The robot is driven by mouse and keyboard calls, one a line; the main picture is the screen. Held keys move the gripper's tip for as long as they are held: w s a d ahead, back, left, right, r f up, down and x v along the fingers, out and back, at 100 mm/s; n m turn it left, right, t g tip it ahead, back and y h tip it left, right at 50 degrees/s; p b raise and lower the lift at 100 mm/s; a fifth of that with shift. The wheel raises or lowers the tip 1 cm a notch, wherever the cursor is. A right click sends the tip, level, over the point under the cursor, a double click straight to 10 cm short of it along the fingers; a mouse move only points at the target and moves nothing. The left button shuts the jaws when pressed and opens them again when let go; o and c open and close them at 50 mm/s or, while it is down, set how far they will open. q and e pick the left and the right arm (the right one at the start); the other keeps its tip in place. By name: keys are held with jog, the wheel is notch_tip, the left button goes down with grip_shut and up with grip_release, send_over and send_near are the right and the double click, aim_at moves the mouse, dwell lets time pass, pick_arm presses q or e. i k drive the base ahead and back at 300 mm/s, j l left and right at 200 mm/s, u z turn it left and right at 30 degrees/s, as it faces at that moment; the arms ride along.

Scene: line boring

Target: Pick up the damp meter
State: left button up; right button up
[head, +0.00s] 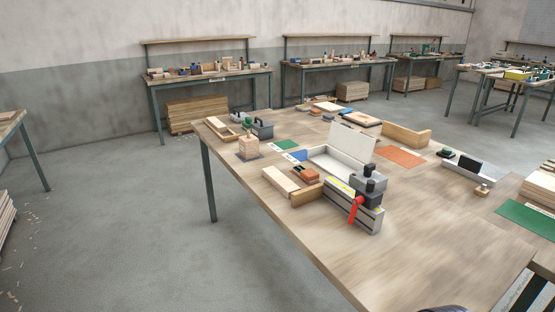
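I cannot tell for sure which item is the damp meter. A small dark green block (446,153) lies at the right of the near workbench. Beside it a black flat item (470,165) stands tilted in a shallow white tray (457,173). A grey case with a dark handle (262,129) sits at the bench's far left. No gripper shows in the head view; only a dark rounded edge, possibly part of me, cuts in at the bottom.
A grey boring machine with a red lever (356,208) stands mid-bench (430,240). Around it are an open white box (352,142), an orange mat (400,157), a green mat (525,219) and wooden pieces (292,183). The bench's front is clear. Other benches line the wall.

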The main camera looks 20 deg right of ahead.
aim_at(310, 176)
jog(key=i+z, duration=0.15)
jog(key=i, duration=0.45)
jog(key=i+j+z, duration=0.2)
jog(key=i, duration=0.35)
jog(key=i+j+z, duration=0.2)
jog(key=i+z, duration=0.3)
jog(key=i+j+z, duration=0.3)
jog(key=z, duration=0.2)
jog(key=i+j+z, duration=0.3)
jog(key=j+z, duration=0.15)
jog(key=i+j+z, duration=0.15)
jog(key=j, duration=0.2)
jog(key=i+j+z, duration=0.15)
jog(key=j, duration=0.15)
